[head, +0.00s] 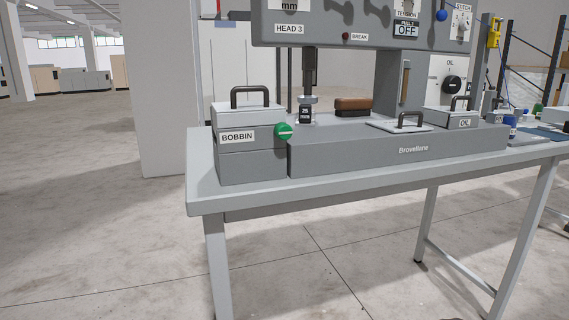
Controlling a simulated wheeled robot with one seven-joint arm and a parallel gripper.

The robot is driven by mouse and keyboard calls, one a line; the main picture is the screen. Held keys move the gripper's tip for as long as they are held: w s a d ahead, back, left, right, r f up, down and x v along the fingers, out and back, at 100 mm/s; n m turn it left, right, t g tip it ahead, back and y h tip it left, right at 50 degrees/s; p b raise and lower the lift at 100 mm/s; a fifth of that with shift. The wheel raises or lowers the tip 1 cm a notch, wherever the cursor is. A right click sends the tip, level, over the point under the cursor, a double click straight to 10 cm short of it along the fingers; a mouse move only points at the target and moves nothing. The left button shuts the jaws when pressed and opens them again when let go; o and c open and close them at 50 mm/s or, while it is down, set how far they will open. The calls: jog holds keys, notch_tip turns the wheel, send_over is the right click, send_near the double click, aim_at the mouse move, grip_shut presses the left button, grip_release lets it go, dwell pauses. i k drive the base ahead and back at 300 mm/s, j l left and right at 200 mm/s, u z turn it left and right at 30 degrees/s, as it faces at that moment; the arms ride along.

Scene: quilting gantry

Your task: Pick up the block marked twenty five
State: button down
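The block marked 25 (305,112) is a small metal piece with a black and white "25 mm" label. It stands upright on the bed of the grey quilting machine, under the vertical bar of the head marked HEAD 3 (289,28). Its lower part is partly hidden behind the machine's front edge. I cannot tell whether its top touches the bar above it. My gripper is not in view.
The grey table (360,181) carries the machine base (400,150), a BOBBIN box (250,158) with a handle, and a green knob (283,131). A brown-topped brush or pad (352,104) lies right of the block. Open floor (110,240) lies in front and left.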

aim_at(306, 116)
jog(key=i+l, duration=0.15)
jog(key=l, duration=0.2)
jog(key=i+l+u, duration=0.1)
jog(key=l, duration=0.25)
jog(key=i+l, duration=0.25)
jog(key=l, duration=0.15)
